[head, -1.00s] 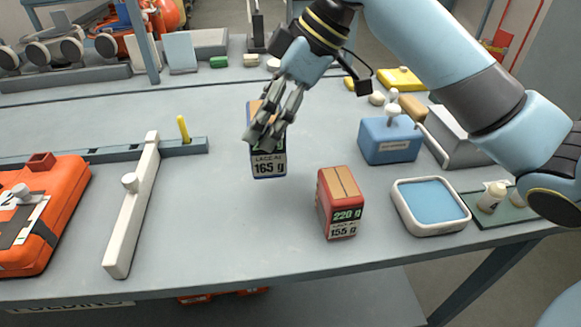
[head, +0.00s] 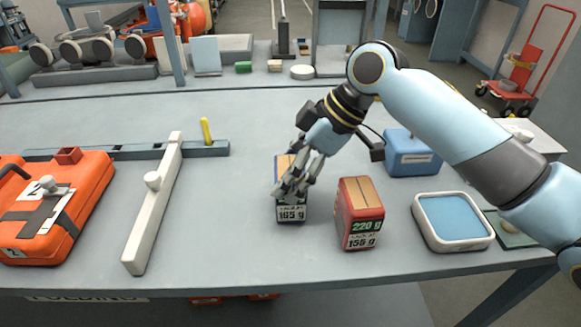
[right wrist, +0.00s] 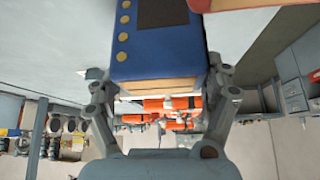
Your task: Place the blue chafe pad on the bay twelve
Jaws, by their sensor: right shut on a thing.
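A blue box (head: 291,206) with a tan top and a label reading 165 g is upright near the middle of the table. My right gripper (head: 290,186) reaches down from the right and is shut on its upper part. In the right wrist view the blue box (right wrist: 162,45), with yellow dots on one face, sits between the two fingers. I cannot tell whether it touches the table. No label names the chafe pad or bay twelve; a flat blue surface (head: 452,216) lies in a white-rimmed tray (head: 424,236) at the right. My left gripper is not in view.
A red box (head: 360,214) stands just right of the blue box. A blue container (head: 412,153) stands behind the tray. A white bar (head: 152,215) and an orange case (head: 60,205) lie at the left. The table is clear between bar and blue box.

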